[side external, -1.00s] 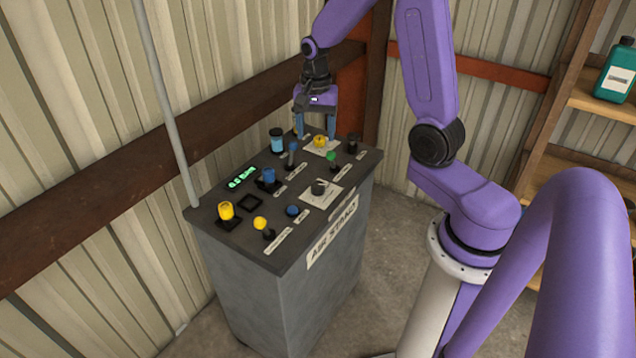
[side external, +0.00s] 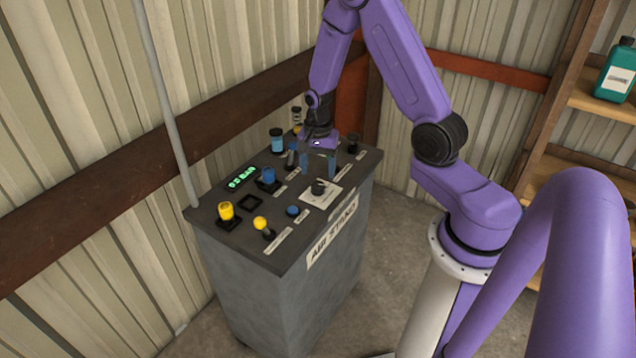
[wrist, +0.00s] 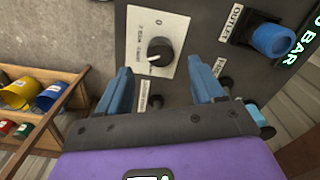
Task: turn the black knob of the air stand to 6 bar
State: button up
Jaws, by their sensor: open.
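The black knob (side external: 318,187) sits on a white scale plate (side external: 331,196) on the sloped top of the grey air stand (side external: 290,262). In the wrist view the knob (wrist: 160,51) shows a white pointer mark, with a "0" printed above it on the plate. My gripper (side external: 318,172) is open and empty, above the panel just behind the knob. In the wrist view my gripper's two blue fingers (wrist: 159,66) are spread apart, with the knob beyond the gap between their tips. The green display (side external: 241,179) reads in BAR; its digits are too small to be sure of.
A grey pole (side external: 165,105) stands at the left edge. Shelves (side external: 590,125) stand at the right.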

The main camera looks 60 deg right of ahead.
aim_at(318, 185)
jog(key=shift+f, duration=2.85)
jog(key=c, duration=1.1)
